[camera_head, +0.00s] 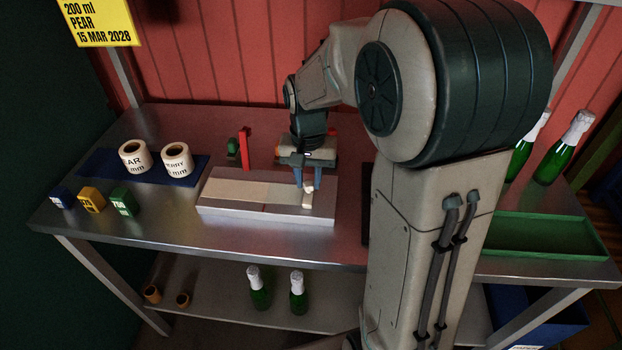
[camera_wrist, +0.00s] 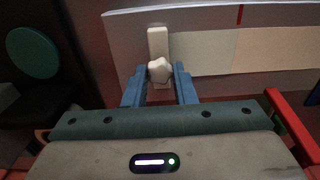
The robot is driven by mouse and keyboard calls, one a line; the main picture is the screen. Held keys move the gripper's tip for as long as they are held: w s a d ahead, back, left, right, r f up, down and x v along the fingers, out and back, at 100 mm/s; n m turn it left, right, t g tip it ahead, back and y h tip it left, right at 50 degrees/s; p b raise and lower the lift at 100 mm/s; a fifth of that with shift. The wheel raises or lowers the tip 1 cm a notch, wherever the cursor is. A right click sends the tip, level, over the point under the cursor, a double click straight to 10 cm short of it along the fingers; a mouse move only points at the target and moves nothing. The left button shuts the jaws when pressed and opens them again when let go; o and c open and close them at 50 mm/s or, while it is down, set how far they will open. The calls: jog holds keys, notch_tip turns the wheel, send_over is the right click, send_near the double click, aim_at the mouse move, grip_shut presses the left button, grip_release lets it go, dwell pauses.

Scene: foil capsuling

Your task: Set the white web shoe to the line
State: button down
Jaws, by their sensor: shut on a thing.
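The white web shoe (camera_wrist: 157,43) is a narrow upright bar with a star-shaped knob, on the pale grey bed (camera_head: 215,205) near its right end in the head view. It also shows small in the head view (camera_head: 308,199). My gripper (camera_wrist: 159,78) has its two blue fingers on either side of the knob, shut on the shoe. In the head view my gripper (camera_head: 308,182) points down over the bed. A short red line (camera_wrist: 240,14) marks the bed's edge in the wrist view, right of the shoe and apart from it. A cream strip (camera_wrist: 275,50) lies along the bed.
A red upright post (camera_head: 244,149) stands behind the bed. Two label rolls (camera_head: 134,156) lie on a blue mat at left, with blue, yellow and green blocks (camera_head: 123,202) in front. A green tray (camera_head: 540,236) and bottles (camera_head: 567,150) are at right. Bench front is clear.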

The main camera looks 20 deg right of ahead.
aim_at(307, 183)
jog(key=shift+w+a+r, duration=0.1)
jog(key=shift+a, duration=0.05)
jog(key=c, duration=1.2)
grip_release()
jog(key=shift+a, duration=0.1)
jog(key=shift+o, duration=0.2)
notch_tip(307, 183, up, 14)
